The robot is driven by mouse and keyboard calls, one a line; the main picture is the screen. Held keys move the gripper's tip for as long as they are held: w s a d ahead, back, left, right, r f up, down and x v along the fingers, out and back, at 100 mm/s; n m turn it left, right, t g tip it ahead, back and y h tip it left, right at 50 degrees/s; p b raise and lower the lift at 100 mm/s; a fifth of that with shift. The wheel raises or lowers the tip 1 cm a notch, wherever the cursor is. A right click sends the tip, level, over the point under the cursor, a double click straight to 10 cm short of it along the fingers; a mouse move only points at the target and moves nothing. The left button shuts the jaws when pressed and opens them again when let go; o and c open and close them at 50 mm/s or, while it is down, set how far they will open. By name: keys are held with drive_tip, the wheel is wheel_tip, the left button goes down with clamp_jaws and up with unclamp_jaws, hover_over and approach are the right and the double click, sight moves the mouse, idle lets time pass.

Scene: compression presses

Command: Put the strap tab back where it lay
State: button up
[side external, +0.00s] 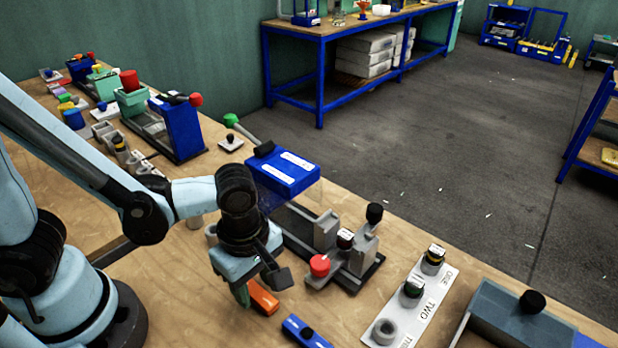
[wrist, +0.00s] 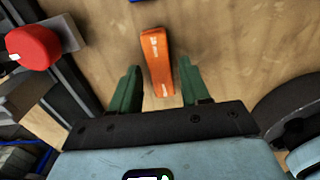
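An orange tab (side external: 263,297) with white lettering lies on the wooden bench top, below and just in front of my gripper (side external: 262,288). I take it to be the strap tab; its lettering is too small to read. In the wrist view the orange tab (wrist: 157,62) points away from the palm, its near end between the two green fingers of my gripper (wrist: 159,80). A gap shows on both sides of the tab, so the gripper is open and holds nothing. My gripper hides part of the tab in the side view.
A press with a red knob (side external: 320,265) and blue top (side external: 283,172) stands close beside my gripper. A blue piece (side external: 306,332) lies nearby. A white labelled strip (side external: 405,318) with several round parts and a grey-blue tray (side external: 490,306) are at right.

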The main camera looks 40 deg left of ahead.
sight(256, 290)
drive_tip(key=shift+o, duration=0.3)
drive_tip(key=shift+r, duration=0.15)
drive_tip(key=shift+r, duration=6)
drive_tip(key=w+a+m+t, duration=0.3)
drive_tip(key=a+m, duration=0.3)
drive_tip(key=m, duration=0.3)
drive_tip(key=w+a+m+t, duration=0.3)
drive_tip(key=a+m+t, duration=0.1)
drive_tip(key=a+m, duration=0.3)
drive_tip(key=shift+w+r+m, duration=0.2)
drive_tip(key=shift+w+m, duration=0.2)
drive_tip(key=shift+m, duration=0.6)
